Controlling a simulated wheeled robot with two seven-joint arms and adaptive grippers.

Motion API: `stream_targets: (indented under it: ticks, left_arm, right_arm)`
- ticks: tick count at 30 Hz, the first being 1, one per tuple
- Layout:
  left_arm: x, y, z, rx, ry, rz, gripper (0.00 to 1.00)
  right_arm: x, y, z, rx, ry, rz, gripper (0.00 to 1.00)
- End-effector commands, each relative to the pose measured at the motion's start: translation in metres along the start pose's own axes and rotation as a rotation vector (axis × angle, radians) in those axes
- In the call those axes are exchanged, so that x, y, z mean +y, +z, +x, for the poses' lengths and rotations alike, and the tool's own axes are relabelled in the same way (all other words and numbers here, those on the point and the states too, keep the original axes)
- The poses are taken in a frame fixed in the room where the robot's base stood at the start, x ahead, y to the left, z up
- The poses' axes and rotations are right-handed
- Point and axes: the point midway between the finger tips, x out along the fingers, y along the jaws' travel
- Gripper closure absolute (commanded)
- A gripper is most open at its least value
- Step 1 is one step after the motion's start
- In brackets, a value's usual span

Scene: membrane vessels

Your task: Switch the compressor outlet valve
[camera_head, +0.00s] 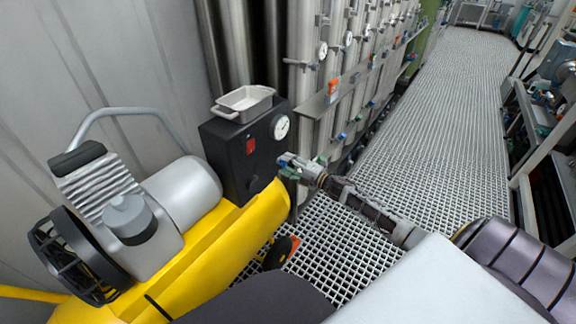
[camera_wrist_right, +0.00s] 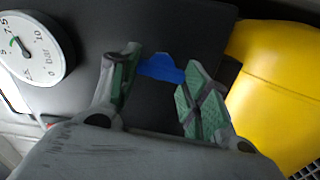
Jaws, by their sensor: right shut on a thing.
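The compressor (camera_head: 180,255) has a yellow tank and a black control box (camera_head: 247,155) at its right end. The outlet valve's blue handle (camera_wrist_right: 162,68) shows in the right wrist view, between the green-padded fingers of my right gripper (camera_wrist_right: 155,88). The fingers are shut on it, close against the black box face. In the head view my right gripper (camera_head: 287,165) is at the right side of the box, just below the gauge (camera_head: 280,127); the handle is mostly hidden there. The gauge also shows in the wrist view (camera_wrist_right: 32,48). My left gripper is not in view.
A grey tray (camera_head: 243,103) sits on top of the box, and a red switch (camera_head: 250,146) is on its front. Steel vessels with gauges and small valves (camera_head: 335,85) stand behind. The grated floor (camera_head: 440,120) is clear to the right.

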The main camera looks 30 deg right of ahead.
Motion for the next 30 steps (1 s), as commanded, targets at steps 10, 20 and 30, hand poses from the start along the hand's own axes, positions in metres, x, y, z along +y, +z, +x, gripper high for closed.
stream_targets:
  ticks: [10, 20, 30]
  left_arm:
    - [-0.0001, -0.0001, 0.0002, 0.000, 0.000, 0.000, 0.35]
    - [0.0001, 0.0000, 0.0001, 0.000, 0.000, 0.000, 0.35]
    - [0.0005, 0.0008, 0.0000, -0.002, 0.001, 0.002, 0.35]
  right_arm:
    - [-0.0022, -0.0015, -0.0003, 0.003, -0.003, -0.003, 0.49]
    - [-0.0009, -0.0005, -0.0001, 0.001, -0.002, -0.002, 0.32]
    - [-0.0013, -0.0002, -0.0042, 0.001, -0.002, -0.001, 0.32]
